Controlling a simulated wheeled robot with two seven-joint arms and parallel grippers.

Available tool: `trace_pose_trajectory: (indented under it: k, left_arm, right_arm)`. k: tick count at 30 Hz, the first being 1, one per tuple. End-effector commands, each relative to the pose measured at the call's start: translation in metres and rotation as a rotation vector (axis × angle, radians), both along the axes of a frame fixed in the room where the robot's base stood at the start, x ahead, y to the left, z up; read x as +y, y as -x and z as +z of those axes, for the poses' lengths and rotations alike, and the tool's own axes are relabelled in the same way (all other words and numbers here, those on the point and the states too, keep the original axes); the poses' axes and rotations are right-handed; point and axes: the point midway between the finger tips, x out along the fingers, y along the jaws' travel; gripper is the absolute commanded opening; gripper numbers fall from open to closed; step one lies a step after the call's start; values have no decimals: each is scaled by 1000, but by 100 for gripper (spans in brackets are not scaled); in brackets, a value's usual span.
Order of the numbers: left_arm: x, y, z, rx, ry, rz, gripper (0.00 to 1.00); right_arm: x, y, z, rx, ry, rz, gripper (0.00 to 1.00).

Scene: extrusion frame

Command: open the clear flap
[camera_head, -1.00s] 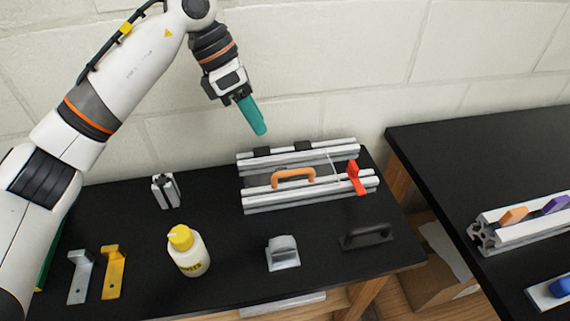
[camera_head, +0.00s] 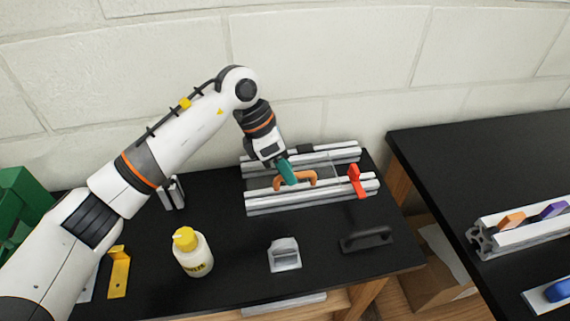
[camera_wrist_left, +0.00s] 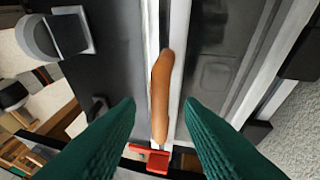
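The clear flap (camera_wrist_left: 212,75) lies shut in the aluminium extrusion frame (camera_head: 262,207) on the black table. An orange handle (camera_head: 306,176) stands on the frame's front side; in the left wrist view the handle (camera_wrist_left: 160,95) lies between the fingers, further out. A red latch-like lever (camera_head: 355,180) is at the frame's right end and shows at the bottom of the wrist view (camera_wrist_left: 150,158). My left gripper (camera_head: 290,178) has green fingers, spread apart, over the handle's left part. In the wrist view the fingers (camera_wrist_left: 160,108) are apart with the handle not clamped. My right gripper is not in view.
A yellow-capped bottle (camera_head: 193,252), a grey bracket (camera_head: 284,254) and a black handle (camera_head: 367,238) stand in front of the frame. A yellow bracket (camera_head: 119,272) is at the left. A second black table (camera_head: 480,160) is at the right, across a gap.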

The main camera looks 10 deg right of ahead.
Motion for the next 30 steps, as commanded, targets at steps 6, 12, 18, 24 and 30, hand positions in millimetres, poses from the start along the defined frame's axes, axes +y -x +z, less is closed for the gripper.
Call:
trace_pose_trajectory:
  k: [6,12,18,24,30]
  left_arm:
    - [0,0,0,0,0,0,26]
    - [0,0,0,0,0,1,0]
    - [0,0,0,0,0,1,0]
    - [1,-3,2,-2,0,2,0]
    - [1,-11,11,-6,0,4,0]
  right_arm:
    - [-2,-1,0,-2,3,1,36]
    - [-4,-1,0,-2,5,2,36]
    - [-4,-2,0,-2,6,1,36]
    - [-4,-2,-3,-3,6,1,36]
    - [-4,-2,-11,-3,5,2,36]
